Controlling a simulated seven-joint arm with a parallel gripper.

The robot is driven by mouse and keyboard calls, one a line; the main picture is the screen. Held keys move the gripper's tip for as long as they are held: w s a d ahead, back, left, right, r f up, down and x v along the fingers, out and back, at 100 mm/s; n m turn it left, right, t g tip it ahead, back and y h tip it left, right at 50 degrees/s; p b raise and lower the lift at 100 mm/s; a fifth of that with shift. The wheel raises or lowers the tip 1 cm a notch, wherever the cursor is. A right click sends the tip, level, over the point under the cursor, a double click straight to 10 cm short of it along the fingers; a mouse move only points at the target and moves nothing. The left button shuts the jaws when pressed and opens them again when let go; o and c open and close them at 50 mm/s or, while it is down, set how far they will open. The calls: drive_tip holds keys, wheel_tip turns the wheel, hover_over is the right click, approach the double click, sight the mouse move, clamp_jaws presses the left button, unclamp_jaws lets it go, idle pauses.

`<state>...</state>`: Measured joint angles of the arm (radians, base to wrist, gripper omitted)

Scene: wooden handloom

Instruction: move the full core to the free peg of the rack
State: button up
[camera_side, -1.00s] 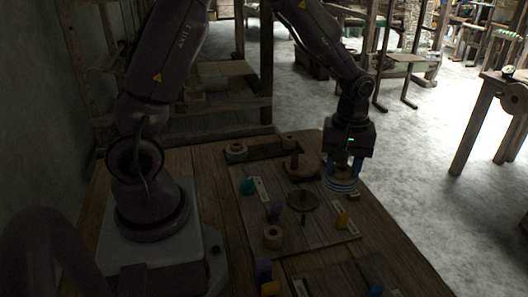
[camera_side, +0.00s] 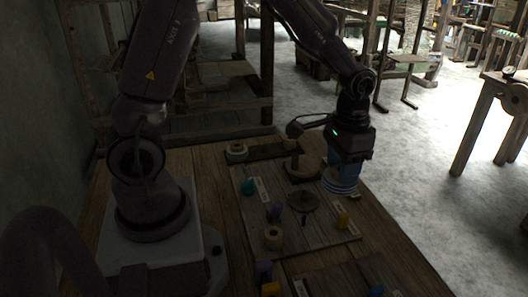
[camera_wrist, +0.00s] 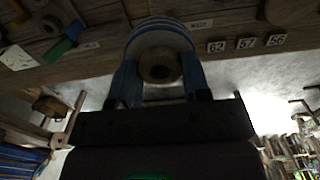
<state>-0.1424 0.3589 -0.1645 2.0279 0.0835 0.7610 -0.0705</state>
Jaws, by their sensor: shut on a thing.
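My gripper (camera_side: 344,172) is shut on a round core with blue and white bands (camera_side: 341,187), at the right side of the wooden board (camera_side: 328,231). In the wrist view the same core (camera_wrist: 161,40) sits between the two blue fingers, its dark centre hole facing the camera. Whether the core touches the board cannot be told. A dark rack strip (camera_side: 265,152) lies at the board's far edge, with a pale core (camera_side: 236,149) at its left end and another (camera_side: 290,143) at its right. I cannot make out a free peg on it.
Two dark round discs with upright pegs, one farther (camera_side: 302,170) and one nearer (camera_side: 303,202), stand left of my gripper. Open floor lies right of the table.

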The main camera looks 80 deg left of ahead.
drive_tip(key=w+a+f+n, duration=0.1)
drive_tip(key=a+f+n, duration=0.15)
drive_tip(key=a, duration=0.85)
drive_tip(key=w+a+f+n, duration=0.2)
drive_tip(key=a+n, duration=0.2)
drive_tip(key=a, duration=0.7)
drive_tip(key=s+a+f+n, duration=0.1)
drive_tip(key=s+a, duration=0.1)
drive_tip(key=a, duration=0.3)
drive_tip(key=s+a+f+n, duration=0.2)
drive_tip(key=s+a, duration=0.1)
drive_tip(key=a, duration=0.3)
drive_tip(key=s+a+f+n, duration=0.1)
drive_tip(key=s+a+f, duration=0.1)
drive_tip(key=a, duration=0.4)
drive_tip(key=shift+s+a, duration=0.15)
drive_tip(key=shift+s, duration=0.45)
drive_tip(key=shift+f, duration=2.55)
drive_tip(key=shift+f, duration=0.7)
